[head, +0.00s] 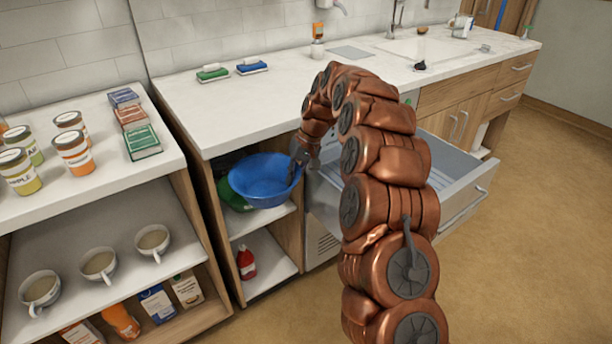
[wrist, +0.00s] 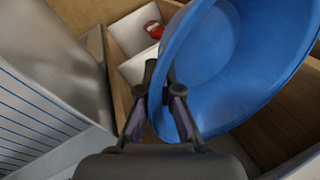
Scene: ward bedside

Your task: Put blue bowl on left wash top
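The blue bowl (head: 262,180) is in front of the upper opening of the left wash cabinet, below the counter edge. My gripper (head: 297,160) is at the bowl's right rim in the head view. In the wrist view my gripper's fingers (wrist: 160,100) are on either side of the rim of the blue bowl (wrist: 215,70), closed on it. The bowl is tilted in the wrist view. The left wash top (head: 215,118) is the white counter above the cabinet; its front part is bare. The far fingertips are partly hidden in the head view.
A green bowl (head: 232,198) sits behind the blue one. A red bottle (head: 246,263) stands on the lower shelf. An open drawer (head: 462,190) juts out at right.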

